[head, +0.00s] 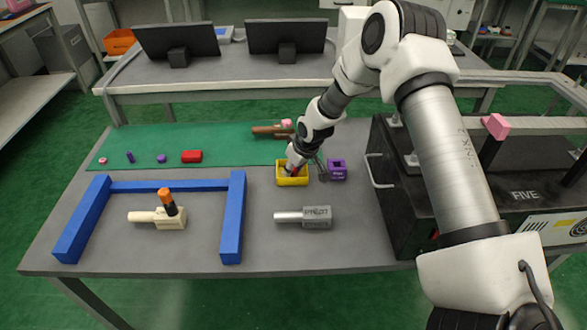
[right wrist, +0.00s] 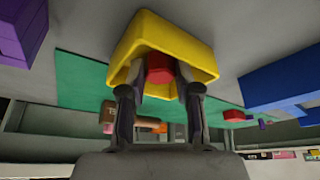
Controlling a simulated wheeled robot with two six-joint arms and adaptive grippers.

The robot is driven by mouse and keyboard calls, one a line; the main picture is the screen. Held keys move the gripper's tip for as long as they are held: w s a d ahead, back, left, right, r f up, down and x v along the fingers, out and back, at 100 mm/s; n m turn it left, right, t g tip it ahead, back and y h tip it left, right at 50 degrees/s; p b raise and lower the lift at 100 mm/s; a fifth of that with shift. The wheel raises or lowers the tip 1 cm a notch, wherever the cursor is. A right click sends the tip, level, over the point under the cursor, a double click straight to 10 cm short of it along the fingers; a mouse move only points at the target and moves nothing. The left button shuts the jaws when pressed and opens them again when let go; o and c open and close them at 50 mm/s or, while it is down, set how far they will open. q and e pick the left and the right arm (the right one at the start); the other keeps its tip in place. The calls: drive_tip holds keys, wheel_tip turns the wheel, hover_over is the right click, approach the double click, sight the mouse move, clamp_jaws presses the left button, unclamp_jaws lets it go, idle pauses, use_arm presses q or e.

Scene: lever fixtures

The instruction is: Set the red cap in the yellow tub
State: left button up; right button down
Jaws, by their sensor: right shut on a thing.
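The yellow tub (head: 292,179) stands on the grey table, at the front edge of the green mat. It also shows in the right wrist view (right wrist: 150,35). My right gripper (head: 294,170) reaches down into the tub. In the right wrist view my right gripper (right wrist: 160,80) is shut on the red cap (right wrist: 159,68), which sits between its fingertips within the tub's walls. I cannot tell whether the cap touches the tub floor. The head view mostly hides the cap behind the fingers and tub wall. My left gripper is not in view.
A purple block (head: 337,170) stands close right of the tub. A grey lever fixture (head: 305,217) lies in front. A blue frame (head: 232,217) surrounds a cream fixture (head: 170,217) at left. A red block (head: 191,156) is on the green mat (head: 230,145). A black box (head: 400,200) stands right.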

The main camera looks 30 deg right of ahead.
drive_tip(key=shift+f, duration=0.2)
drive_tip(key=c, duration=1.1)
unclamp_jaws()
drive_tip(key=shift+r, duration=0.1)
drive_tip(key=shift+r, duration=0.35)
drive_tip(key=p+v, duration=0.3)
drive_tip(key=v, duration=0.1)
drive_tip(key=shift+r, duration=0.3)
drive_tip(key=v, duration=0.7)
drive_tip(key=shift+s, duration=0.2)
